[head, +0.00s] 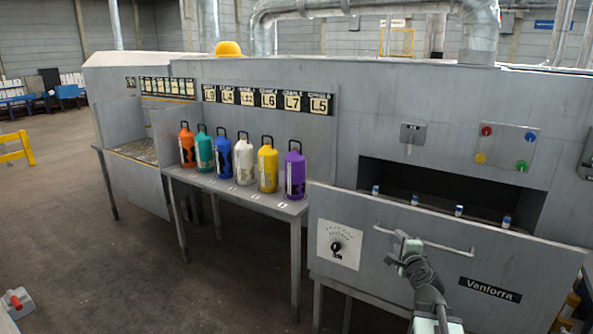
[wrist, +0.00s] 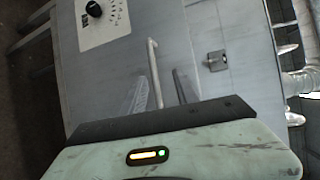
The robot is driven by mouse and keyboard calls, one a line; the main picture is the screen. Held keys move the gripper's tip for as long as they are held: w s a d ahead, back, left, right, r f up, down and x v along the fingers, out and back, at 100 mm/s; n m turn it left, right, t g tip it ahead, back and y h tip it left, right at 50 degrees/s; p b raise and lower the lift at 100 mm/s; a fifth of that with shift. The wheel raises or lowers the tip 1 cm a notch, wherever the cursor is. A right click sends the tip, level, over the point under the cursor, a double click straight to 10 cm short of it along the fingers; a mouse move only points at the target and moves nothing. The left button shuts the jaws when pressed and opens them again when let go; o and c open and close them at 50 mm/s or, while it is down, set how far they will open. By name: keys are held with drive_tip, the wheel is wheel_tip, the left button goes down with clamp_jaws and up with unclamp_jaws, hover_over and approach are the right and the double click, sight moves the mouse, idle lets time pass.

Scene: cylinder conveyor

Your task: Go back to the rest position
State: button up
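My gripper (head: 404,244) is at the front of the grey machine, at the long metal handle bar (head: 450,247) of the panel marked "Venlorra". In the wrist view, my gripper's two grey fingers (wrist: 161,90) stand apart. The handle bar (wrist: 153,70) runs between them, with a visible gap on the right finger's side. The gripper looks open. Whether the left finger touches the bar is hard to tell. My arm reaches in from the lower right of the head view.
The panel (head: 350,275) carries a black dial (head: 337,247). Above it is a dark opening (head: 400,187) with several small blue-and-white pieces. Several coloured cylinders, among them a purple one (head: 295,172), stand on a grey shelf (head: 225,187) to the left. The floor (head: 110,270) at left is mostly clear.

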drive_tip(key=s+a+f+n+g+y+p, duration=0.15)
drive_tip(key=a+n+g+y+p, duration=0.65)
drive_tip(key=a, duration=1.5)
drive_tip(key=s+a+f+n+g+h+b, duration=0.1)
drive_tip(key=s+a+f+n+g+h, duration=0.25)
drive_tip(key=s+f+n, duration=0.55)
drive_tip(key=s+d+n+g+h, duration=0.2)
drive_tip(key=s+d+n+g, duration=0.1)
drive_tip(key=s, duration=0.7)
drive_tip(key=shift+s+d+f+g+b, duration=0.15)
drive_tip(key=shift+d+f+g+b, duration=0.3)
drive_tip(key=shift+d+g, duration=0.35)
drive_tip(key=shift+h, duration=0.25)
